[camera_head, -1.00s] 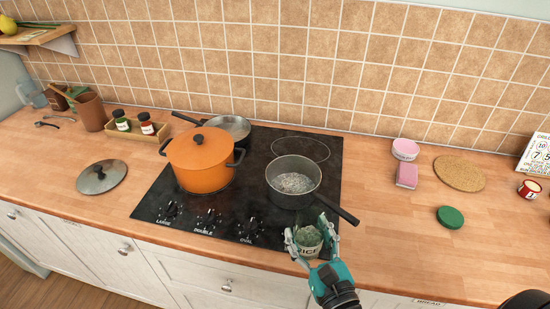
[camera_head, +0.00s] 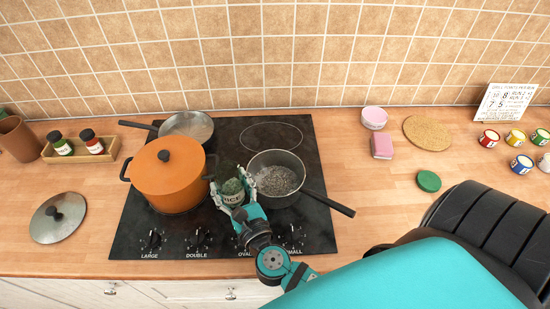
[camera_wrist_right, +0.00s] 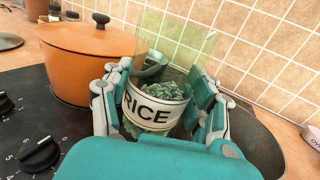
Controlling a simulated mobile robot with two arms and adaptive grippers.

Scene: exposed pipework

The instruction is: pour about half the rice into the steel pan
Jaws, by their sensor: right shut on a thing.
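The rice jar (camera_head: 231,186) is clear, greenish glass with a white RICE label and an open top. My right gripper (camera_head: 236,196) is shut around it and holds it roughly upright, between the orange pot and the front grey pan (camera_head: 283,199). The wrist view shows the jar (camera_wrist_right: 154,105) between both fingers, with grains around and below label height. The front pan has a dark handle and speckled grey contents; I cannot tell what they are. Another metal pan (camera_head: 187,127) sits at the back left of the hob. My left gripper is not in view.
The lidded orange pot (camera_head: 168,182) stands close left of the jar. A metal lid (camera_head: 58,217) lies on the left counter. A green lid (camera_head: 428,181), pink sponge (camera_head: 382,146) and cork mat (camera_head: 427,133) lie right. The back right burner (camera_head: 271,138) is clear.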

